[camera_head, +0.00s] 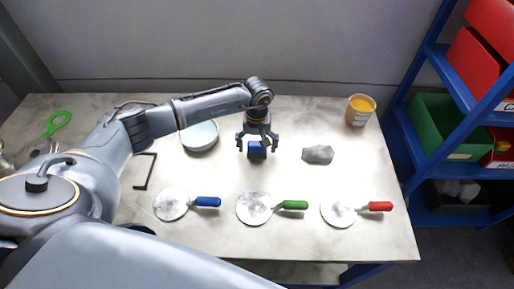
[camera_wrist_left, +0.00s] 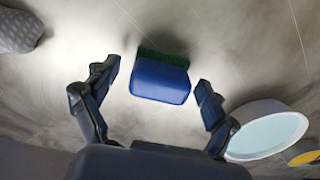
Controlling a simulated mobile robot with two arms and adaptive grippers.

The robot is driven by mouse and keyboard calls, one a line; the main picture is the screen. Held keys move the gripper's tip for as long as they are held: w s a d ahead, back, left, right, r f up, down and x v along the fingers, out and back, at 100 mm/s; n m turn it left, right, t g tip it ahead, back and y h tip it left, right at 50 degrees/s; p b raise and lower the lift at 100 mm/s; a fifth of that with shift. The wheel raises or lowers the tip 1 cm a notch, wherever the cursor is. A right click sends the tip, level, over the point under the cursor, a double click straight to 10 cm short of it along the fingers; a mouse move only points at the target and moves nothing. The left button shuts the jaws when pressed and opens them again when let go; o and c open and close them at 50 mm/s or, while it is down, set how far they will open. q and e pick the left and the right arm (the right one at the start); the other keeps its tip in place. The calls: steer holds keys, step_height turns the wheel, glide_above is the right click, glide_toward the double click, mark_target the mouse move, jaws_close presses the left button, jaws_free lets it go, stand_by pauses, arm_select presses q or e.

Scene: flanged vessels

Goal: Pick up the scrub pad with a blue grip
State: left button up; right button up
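The scrub pad with a blue grip (camera_head: 257,150) sits on the table, in the middle toward the back. In the left wrist view the pad (camera_wrist_left: 160,80) shows its blue grip and a dark green scrubbing side along its far edge. My left gripper (camera_head: 257,146) is over the pad with its fingers pointing down. In the left wrist view the gripper (camera_wrist_left: 155,90) is open, with one finger on either side of the pad and a gap to each. The exact height above the pad is hard to tell. My right gripper is not in view.
A pale bowl (camera_head: 199,135) stands left of the pad and a grey crumpled cloth or lump (camera_head: 318,154) lies right. A yellow-filled cup (camera_head: 360,110) stands back right, near blue shelving (camera_head: 425,160).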

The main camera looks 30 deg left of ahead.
arm_select(q)
steer(key=c, duration=1)
steer(key=shift+c, duration=0.2)
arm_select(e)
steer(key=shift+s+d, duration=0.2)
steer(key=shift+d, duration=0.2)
arm_select(q)
steer(key=shift+r, duration=0.1)
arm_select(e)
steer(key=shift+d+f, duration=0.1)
arm_select(q)
steer(key=shift+w+r+b, duration=0.1)
steer(key=shift+r+b, duration=0.4)
steer(key=shift+b, duration=0.15)
steer(key=shift+r+b, duration=0.5)
steer(key=shift+r, duration=0.05)
steer(key=s+d+r+b, duration=0.2)
steer(key=s+r, duration=0.3)
steer(key=s, duration=0.1)
steer(key=s+d+r+b, duration=0.3)
steer(key=s+r, duration=0.2)
steer(key=s, duration=0.2)
steer(key=shift+d+r, duration=0.3)
steer(key=shift+r, duration=0.1)
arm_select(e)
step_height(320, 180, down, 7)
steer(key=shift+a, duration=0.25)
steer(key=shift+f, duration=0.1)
